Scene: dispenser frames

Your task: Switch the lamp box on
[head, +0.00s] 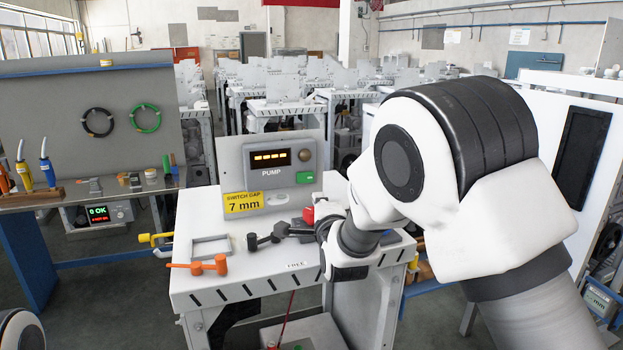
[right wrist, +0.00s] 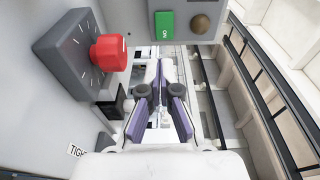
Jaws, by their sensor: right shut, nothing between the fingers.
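A grey box marked PUMP (head: 232,168) stands on the white bench with an amber-lit display. Its face carries a green ON button (head: 305,177) and a dull brown dome (head: 305,154), which looks unlit. In the right wrist view the ON button (right wrist: 164,25) and dome (right wrist: 200,24) are at the top. My right gripper (right wrist: 158,72) is shut and empty, its fingers pointing forward below the button and apart from it. In the head view the right arm hides most of the gripper (head: 300,229). My left gripper is out of view.
A red knob (right wrist: 108,53) on a dark square plate is left of my right fingers. A tool board (head: 60,105) stands left.

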